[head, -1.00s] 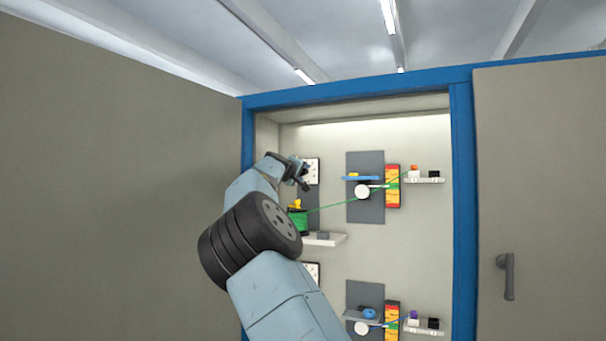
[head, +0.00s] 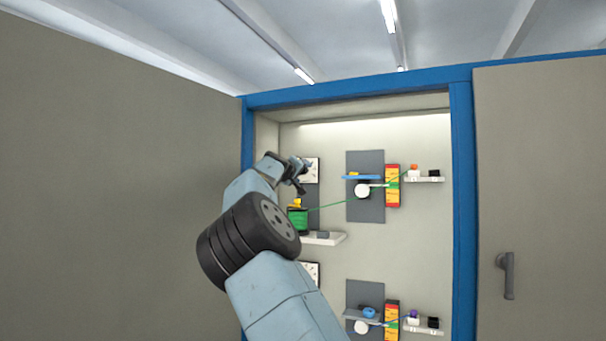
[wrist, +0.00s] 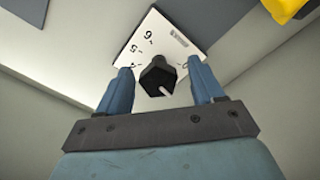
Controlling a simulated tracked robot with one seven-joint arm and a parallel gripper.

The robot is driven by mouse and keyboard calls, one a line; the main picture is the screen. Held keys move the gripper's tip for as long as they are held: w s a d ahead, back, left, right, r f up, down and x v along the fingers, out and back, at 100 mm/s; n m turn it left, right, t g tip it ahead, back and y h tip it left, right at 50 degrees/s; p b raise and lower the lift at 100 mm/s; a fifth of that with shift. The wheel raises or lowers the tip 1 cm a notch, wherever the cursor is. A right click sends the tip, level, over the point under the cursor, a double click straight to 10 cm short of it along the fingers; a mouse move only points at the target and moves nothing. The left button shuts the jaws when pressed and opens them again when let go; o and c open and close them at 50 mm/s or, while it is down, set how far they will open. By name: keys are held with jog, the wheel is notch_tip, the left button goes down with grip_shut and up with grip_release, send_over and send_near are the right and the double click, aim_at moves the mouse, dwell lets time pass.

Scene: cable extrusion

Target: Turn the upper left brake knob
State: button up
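The upper left brake knob (wrist: 157,75) is black and faceted, with a white pointer line. It sits on a white dial plate (wrist: 150,42) with printed numbers. In the wrist view my gripper (wrist: 160,73) is open, with one blue finger on each side of the knob and gaps showing between the fingers and the knob. In the head view my gripper (head: 299,175) is in front of the upper dial plate (head: 313,166) and partly covers it; the knob is hidden there.
A green spool (head: 298,219) with a yellow part on top is just below my gripper, and a green cable runs right from it. A white shelf (head: 325,239) is lower. A second dial plate (head: 312,270) is below. The blue cabinet frame (head: 462,200) surrounds the opening.

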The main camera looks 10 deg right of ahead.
jog(key=shift+o, duration=0.2)
jog(key=shift+s, duration=0.1)
jog(key=v, duration=1.3)
jog(key=shift+s+a, duration=0.2)
jog(key=shift+a, duration=0.05)
jog(key=shift+f, duration=0.1)
